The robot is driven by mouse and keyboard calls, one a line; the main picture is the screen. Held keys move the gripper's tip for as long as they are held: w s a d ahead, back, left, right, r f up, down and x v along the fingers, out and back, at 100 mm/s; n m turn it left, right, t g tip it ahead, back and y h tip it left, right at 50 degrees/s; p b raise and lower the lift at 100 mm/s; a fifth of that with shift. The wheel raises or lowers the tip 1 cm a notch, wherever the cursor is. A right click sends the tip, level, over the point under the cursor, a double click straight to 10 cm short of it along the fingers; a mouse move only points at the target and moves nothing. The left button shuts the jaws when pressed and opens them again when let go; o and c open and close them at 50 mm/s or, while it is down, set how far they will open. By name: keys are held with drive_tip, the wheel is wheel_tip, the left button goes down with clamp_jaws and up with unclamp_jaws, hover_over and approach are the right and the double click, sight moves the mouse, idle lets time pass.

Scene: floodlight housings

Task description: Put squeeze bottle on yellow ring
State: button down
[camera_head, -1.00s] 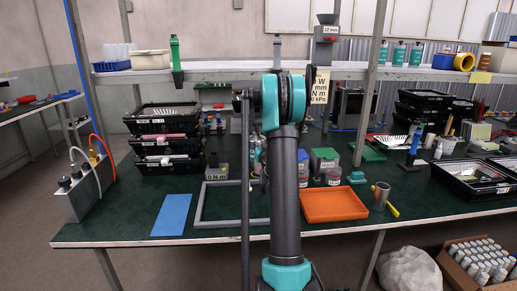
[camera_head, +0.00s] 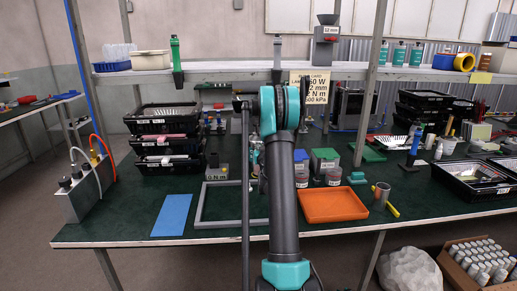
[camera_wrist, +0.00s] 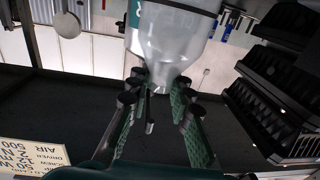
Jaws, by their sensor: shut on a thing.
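My gripper (camera_wrist: 162,84) is shut on a translucent squeeze bottle (camera_wrist: 170,40) with a teal band. The fingers sit either side of its narrow neck in the wrist view, and the bottle's far end is cut off by the frame edge. In the head view my arm hides the gripper and the held bottle. A yellow ring (camera_head: 464,62) stands on the right part of the raised shelf, beside a blue bin. Several similar teal-labelled bottles (camera_head: 399,54) stand on the shelf left of that bin.
The raised shelf (camera_head: 225,73) spans the bench, with a metal post (camera_head: 371,85) in front. A lettered card (camera_head: 310,87) hangs near my arm. Stacked black bins (camera_head: 168,135) stand left. An orange tray (camera_head: 333,205) and grey frame (camera_head: 215,222) lie on the bench.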

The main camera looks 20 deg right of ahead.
drive_tip(key=shift+f, duration=0.3)
drive_tip(key=c, duration=1.4)
unclamp_jaws()
drive_tip(key=shift+o, duration=0.2)
